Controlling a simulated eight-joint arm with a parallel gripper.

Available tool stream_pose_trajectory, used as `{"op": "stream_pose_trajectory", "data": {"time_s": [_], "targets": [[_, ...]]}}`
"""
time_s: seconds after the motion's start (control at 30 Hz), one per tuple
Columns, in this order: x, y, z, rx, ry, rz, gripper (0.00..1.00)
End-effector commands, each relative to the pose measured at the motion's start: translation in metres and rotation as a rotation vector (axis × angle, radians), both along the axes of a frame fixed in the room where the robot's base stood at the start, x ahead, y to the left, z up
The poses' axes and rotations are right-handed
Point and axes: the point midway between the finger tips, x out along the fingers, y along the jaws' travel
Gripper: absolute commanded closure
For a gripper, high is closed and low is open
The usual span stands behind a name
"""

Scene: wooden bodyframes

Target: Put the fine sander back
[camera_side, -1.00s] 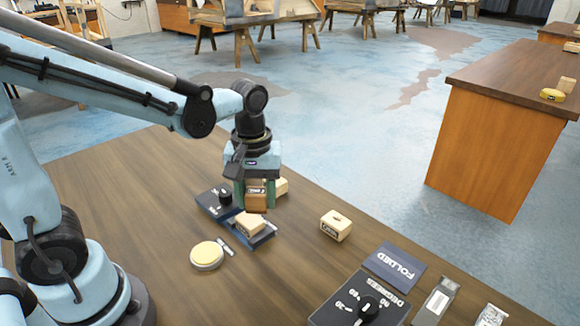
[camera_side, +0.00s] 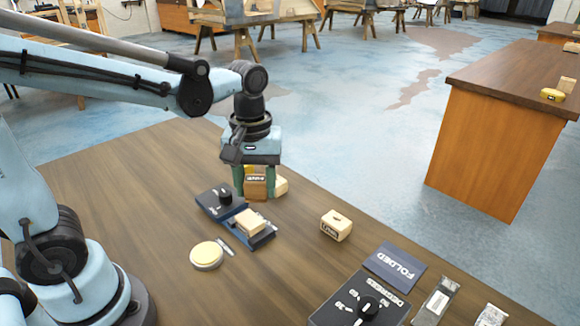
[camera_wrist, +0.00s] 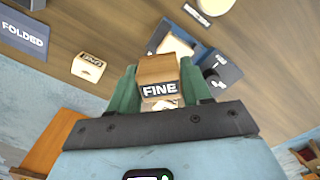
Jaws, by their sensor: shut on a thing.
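The fine sander (camera_side: 256,188) is a brown wooden block; its FINE label reads clearly in the wrist view (camera_wrist: 160,89). My gripper (camera_side: 255,194) is shut on it, with one green finger on each side, and points down. In the wrist view my gripper (camera_wrist: 160,85) has both green fingers against the block. The block is at the far part of the table, behind the dark blue tray (camera_side: 266,236). A cream block (camera_side: 282,185) is right beside or behind it. I cannot tell whether the sander touches the table.
Another cream block (camera_side: 250,220) lies on the dark tray, beside a dark knob panel (camera_side: 213,207). A labelled cream block (camera_side: 336,225) stands to the right. A round yellow-topped disc (camera_side: 207,254) lies in front. A FOLDED card (camera_side: 394,264) and dial box (camera_side: 360,300) are front right.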

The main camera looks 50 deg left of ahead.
Motion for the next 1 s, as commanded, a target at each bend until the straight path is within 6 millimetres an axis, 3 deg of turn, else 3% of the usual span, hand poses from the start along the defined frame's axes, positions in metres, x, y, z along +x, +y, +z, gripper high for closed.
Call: {"op": "stream_pose_trajectory", "data": {"time_s": [0.17, 0.27, 0.4, 0.6, 0.83, 1.0], "targets": [[-0.010, -0.031, -0.001, -0.001, 0.000, -0.117, 0.85], [-0.022, -0.059, -0.002, -0.001, 0.000, -0.237, 0.85], [-0.046, -0.100, -0.003, -0.001, 0.000, -0.422, 0.85], [-0.081, -0.141, -0.005, -0.003, 0.000, -0.640, 0.85], [-0.103, -0.160, -0.007, -0.003, 0.000, -0.764, 0.85], [-0.092, -0.152, -0.017, -0.003, 0.000, -0.771, 0.85]]}}
